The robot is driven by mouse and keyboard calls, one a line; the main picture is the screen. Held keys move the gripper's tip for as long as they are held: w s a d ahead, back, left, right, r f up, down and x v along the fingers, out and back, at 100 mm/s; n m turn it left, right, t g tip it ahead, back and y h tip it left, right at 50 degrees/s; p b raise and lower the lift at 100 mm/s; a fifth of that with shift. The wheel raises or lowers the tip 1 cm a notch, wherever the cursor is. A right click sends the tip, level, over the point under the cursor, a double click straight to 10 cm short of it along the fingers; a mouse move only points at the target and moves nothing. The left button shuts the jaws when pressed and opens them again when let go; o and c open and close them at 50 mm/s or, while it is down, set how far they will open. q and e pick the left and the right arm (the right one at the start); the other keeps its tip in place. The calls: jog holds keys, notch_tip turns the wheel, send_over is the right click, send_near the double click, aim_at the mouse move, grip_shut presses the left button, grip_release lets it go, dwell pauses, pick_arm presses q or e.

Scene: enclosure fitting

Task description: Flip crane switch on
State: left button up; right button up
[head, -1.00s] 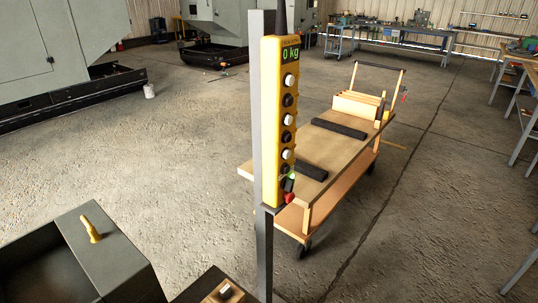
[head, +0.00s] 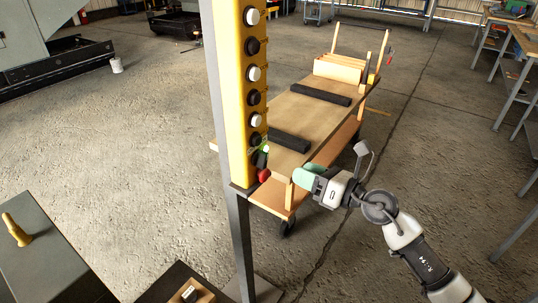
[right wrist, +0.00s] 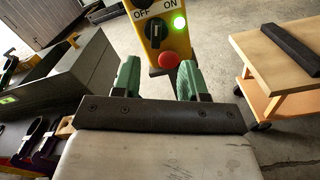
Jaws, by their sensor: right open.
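The yellow crane pendant (head: 234,100) hangs on a grey post left of centre in the head view. Near its lower end is a black rotary switch (head: 261,159), with a small lit green lamp (head: 266,148) and a red button (head: 264,175). In the right wrist view the switch (right wrist: 155,32) sits below the OFF and ON labels, the green lamp (right wrist: 179,22) is lit beside ON, and I cannot tell surely which label the knob points to. My right gripper (head: 308,175), green-fingered, is open and empty, to the right of the switch and apart from it. My left gripper is not in view.
A wooden cart (head: 310,110) with black bars stands behind the pendant. A grey box (head: 45,260) with a yellow handle is at lower left. The grey post (head: 240,240) holds the pendant.

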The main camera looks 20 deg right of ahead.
aim_at(268, 156)
jog(key=x, duration=0.3)
jog(key=p+x, duration=0.1)
jog(key=x, duration=0.2)
jog(key=p+x, duration=0.1)
jog(key=x, duration=0.2)
jog(key=shift+w+a+r, duration=0.15)
jog(key=shift+a+r, duration=0.15)
jog(key=shift+a, duration=0.05)
jog(key=shift+w+a, duration=0.35)
jog(key=shift+w, duration=0.05)
